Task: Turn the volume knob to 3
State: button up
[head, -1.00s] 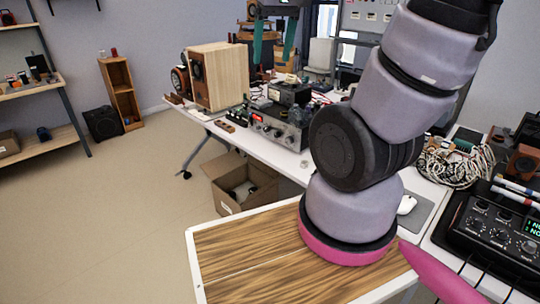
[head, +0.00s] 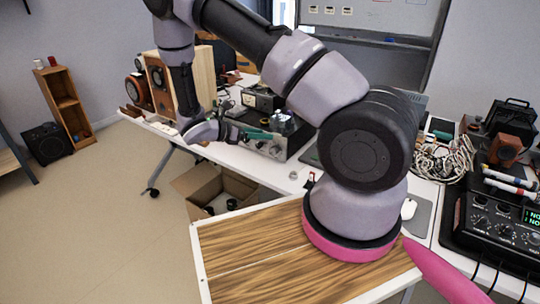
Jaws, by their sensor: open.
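A silver amplifier (head: 292,142) with small knobs on its front panel stands on the white bench. The knobs (head: 275,150) are small, and I cannot tell which is the volume knob or read its setting. My gripper (head: 262,133), with teal fingers, is open and empty, pointing right in front of the amplifier. Its fingers overlap the panel's upper left part in the picture and hide some of it. I cannot tell whether they touch it.
A wooden speaker (head: 158,85) stands at the bench's far left. A black device (head: 490,222) with knobs and a lit display is at the right, near a cable tangle (head: 445,160). An open cardboard box (head: 190,183) sits below the bench.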

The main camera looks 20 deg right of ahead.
aim_at(272, 152)
notch_tip(272, 152, down, 14)
jog(key=w+a+n+t, duration=0.2)
jog(key=n+t, duration=0.7)
jog(key=n, duration=0.3)
jog(key=shift+h, duration=0.4)
jog(key=x, duration=0.7)
jog(key=f+x, duration=0.1)
jog(key=x, duration=0.2)
jog(key=shift+d, duration=0.2)
grip_shut()
